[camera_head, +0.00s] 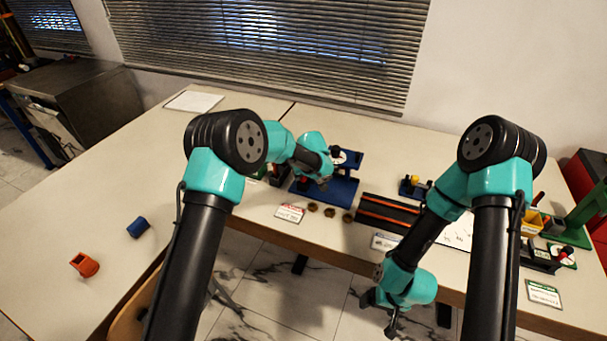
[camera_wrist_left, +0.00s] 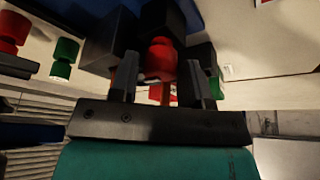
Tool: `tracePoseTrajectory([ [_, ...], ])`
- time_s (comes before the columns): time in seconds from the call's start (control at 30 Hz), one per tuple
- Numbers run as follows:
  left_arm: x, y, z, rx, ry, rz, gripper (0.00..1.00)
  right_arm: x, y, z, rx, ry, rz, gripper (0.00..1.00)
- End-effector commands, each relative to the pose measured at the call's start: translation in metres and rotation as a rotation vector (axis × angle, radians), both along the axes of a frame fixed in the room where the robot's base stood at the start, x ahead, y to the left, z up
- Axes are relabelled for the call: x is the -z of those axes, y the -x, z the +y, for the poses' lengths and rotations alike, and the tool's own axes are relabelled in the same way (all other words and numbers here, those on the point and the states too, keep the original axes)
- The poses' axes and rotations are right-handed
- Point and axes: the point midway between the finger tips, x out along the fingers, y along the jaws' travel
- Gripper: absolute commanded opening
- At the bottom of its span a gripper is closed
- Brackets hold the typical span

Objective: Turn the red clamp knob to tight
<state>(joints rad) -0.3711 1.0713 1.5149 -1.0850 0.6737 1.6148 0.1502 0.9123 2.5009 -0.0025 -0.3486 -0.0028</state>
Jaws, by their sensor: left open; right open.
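The red clamp knob (camera_wrist_left: 161,58) shows in the left wrist view between the two fingers of my left gripper (camera_wrist_left: 163,76). The fingers are open on either side of it, and I cannot tell whether either one touches. In the head view a small red part (camera_head: 304,181) shows on the blue gauge rig (camera_head: 345,191), close to my left gripper (camera_head: 320,184); my left arm hides much of it. My right gripper (camera_head: 383,312) is open and empty, hanging in front of the table's front edge, away from the rig.
Several brown nuts (camera_head: 329,212) and a red-edged card (camera_head: 290,213) lie before the rig. A black and orange tray (camera_head: 388,212) sits to its right. An orange piece (camera_head: 85,264) and a blue piece (camera_head: 138,227) lie on the left table. Red and green parts (camera_wrist_left: 64,58) show in the left wrist view.

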Motion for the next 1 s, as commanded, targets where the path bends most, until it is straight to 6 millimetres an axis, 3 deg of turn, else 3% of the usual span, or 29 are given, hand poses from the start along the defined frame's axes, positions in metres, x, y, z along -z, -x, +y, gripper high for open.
tracePoseTrajectory([
  [0.13, -0.0004, 0.0001, -0.0002, 0.000, 0.000, 0.000, 0.42, 0.0000, 0.0000, 0.0000, 0.000, 0.000, 0.000, 0.89],
  [0.5, -0.0006, 0.0003, -0.0002, 0.000, 0.000, 0.000, 0.10, 0.0000, 0.0000, 0.0000, 0.000, 0.000, 0.000, 0.89],
  [1.0, -0.0011, 0.0005, 0.0004, 0.108, 0.000, 0.000, 0.10, 0.0000, 0.0000, 0.0000, 0.000, 0.000, 0.000, 0.89],
])
